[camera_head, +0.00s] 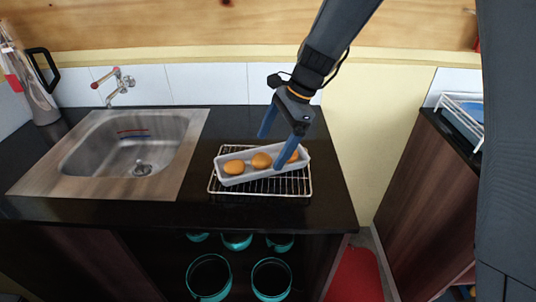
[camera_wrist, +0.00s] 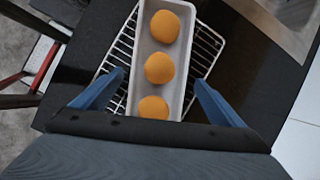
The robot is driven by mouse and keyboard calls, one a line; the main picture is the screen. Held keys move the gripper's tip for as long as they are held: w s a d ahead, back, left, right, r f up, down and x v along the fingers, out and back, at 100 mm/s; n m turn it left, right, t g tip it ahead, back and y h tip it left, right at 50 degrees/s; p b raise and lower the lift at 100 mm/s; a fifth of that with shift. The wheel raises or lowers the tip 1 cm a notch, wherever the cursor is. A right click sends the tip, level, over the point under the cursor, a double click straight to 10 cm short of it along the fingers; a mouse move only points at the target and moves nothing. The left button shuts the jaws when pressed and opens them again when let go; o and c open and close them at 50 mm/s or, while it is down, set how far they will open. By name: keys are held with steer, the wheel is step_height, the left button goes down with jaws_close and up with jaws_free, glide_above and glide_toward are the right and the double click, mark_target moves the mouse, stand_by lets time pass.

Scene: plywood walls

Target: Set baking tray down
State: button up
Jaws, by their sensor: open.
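The baking tray (camera_head: 229,180) is a light grey, long, narrow tray holding three orange-brown round buns. It rests on a wire rack (camera_head: 290,186) on the black counter, lying slightly askew to the rack. My gripper (camera_head: 283,135) is above the tray's right part, with its blue fingers spread apart. In the wrist view, my gripper (camera_wrist: 159,95) has one finger on each side of the tray (camera_wrist: 138,78), with gaps between. The rack (camera_wrist: 205,48) shows beneath and beside the tray. The near end of the tray is hidden by my gripper's body.
A steel sink (camera_head: 95,150) with a tap (camera_head: 120,85) is at left on the counter (camera_head: 325,205). A kettle-like jug (camera_head: 35,85) stands at the far left. Teal pots (camera_head: 208,275) sit on the shelf below. A white rack (camera_head: 462,115) is on another counter at right.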

steer(key=s+b+v, duration=0.1)
steer(key=b+v, duration=0.1)
steer(key=v, duration=0.6)
steer(key=s+d+f+n+t+h, duration=0.1)
steer(key=s+d+f+n+h, duration=0.1)
steer(key=s+d+f+n, duration=0.3)
steer(key=s+d+f+n+t+h, duration=0.1)
steer(key=s+d+f+n, duration=0.4)
steer(key=d, duration=0.9)
steer(key=s+n+h, duration=0.1)
steer(key=s+n, duration=0.2)
steer(key=s, duration=0.2)
steer(key=shift+s+f+h, duration=0.3)
steer(key=shift+s+f, duration=0.05)
steer(key=shift+f, duration=0.05)
